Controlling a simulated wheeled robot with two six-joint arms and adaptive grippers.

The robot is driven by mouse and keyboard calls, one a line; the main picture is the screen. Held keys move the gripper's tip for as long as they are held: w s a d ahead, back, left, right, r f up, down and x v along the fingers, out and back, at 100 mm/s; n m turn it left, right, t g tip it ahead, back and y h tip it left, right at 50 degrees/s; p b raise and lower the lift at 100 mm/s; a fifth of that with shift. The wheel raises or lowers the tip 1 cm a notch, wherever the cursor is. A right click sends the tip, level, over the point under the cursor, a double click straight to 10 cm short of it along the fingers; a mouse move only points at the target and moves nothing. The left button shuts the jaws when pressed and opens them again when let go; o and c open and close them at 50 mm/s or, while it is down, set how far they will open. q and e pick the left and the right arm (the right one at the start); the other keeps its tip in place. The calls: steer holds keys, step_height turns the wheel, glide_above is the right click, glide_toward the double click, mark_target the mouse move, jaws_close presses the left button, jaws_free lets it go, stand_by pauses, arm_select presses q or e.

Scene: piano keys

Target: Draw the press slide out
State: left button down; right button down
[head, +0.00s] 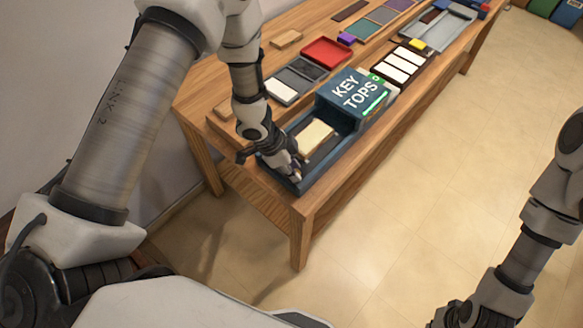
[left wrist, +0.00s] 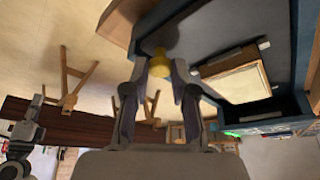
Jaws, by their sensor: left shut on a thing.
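The press (head: 352,92) is a blue box lettered "KEY TOPS" with a lit green strip on its front table-edge side. Its blue slide (head: 326,165) sticks out of the near end, and a cream block (head: 314,136) lies in it. The slide and the block (left wrist: 235,83) also show in the left wrist view. My left gripper (head: 295,170) is at the slide's outer end. In the left wrist view its fingers (left wrist: 161,72) are shut on a yellow knob (left wrist: 160,62). My right gripper (head: 445,318) is partly cut off at the bottom right.
The wooden table (head: 250,155) runs away to the upper right. A red tray (head: 326,52), a grey tray with a white piece (head: 281,91) and a rack of white bars (head: 404,66) stand on it. The floor right of the table is clear.

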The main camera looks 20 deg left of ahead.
arm_select(q)
steer(key=shift+s+f, duration=0.3)
steer(key=shift+s, duration=0.1)
steer(key=c, duration=0.9)
jaws_free()
steer(key=shift+c, duration=0.2)
steer(key=shift+w+a+r, duration=0.15)
steer(key=shift+a+r, duration=0.05)
steer(key=shift+r, duration=0.4)
steer(key=v, duration=1.1)
steer(key=s+d+f+n+g+b, duration=0.2)
steer(key=s+f+n, duration=0.3)
steer(key=s+f, duration=0.6)
steer(key=s+d+f+n+g+b, duration=0.2)
steer(key=s+f+n+g+b, duration=0.15)
steer(key=s+f, duration=0.65)
steer(key=a+f+n+t+y, duration=0.2)
steer(key=a+n+t+y, duration=0.1)
steer(key=a, duration=0.4)
steer(key=shift+n+y+p, duration=0.35)
steer(key=shift+n+y, duration=0.25)
steer(key=shift+n, duration=0.35)
